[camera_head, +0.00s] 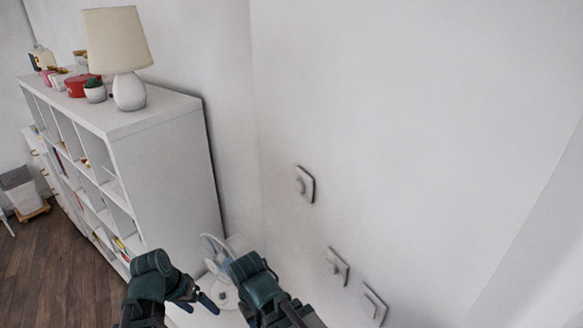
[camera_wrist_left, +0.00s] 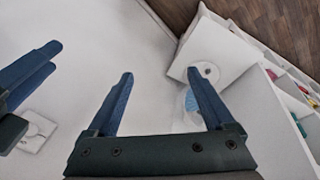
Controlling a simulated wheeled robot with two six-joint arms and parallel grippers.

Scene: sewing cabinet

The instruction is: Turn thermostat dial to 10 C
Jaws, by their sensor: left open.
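A small pale wall plate with a rounded raised middle (camera_head: 304,184), which looks like the thermostat dial, is on the white wall in the head view. Its markings are too small to read. My left gripper (camera_head: 198,301) is low and left of it, apart from the wall plates. In the left wrist view its two blue fingers (camera_wrist_left: 163,88) are spread with nothing held between them. My right gripper (camera_wrist_left: 28,76) shows partly at the left edge of that view; its jaw opening is unclear. A wall plate (camera_wrist_left: 36,132) appears near it; I cannot tell which one.
Two more wall plates (camera_head: 337,267) (camera_head: 373,305) are lower right. A white fan (camera_head: 222,271) stands low behind my grippers. A white shelf unit (camera_head: 165,170) with a lamp (camera_head: 118,45) on top stands left. The wall around the upper plate is clear.

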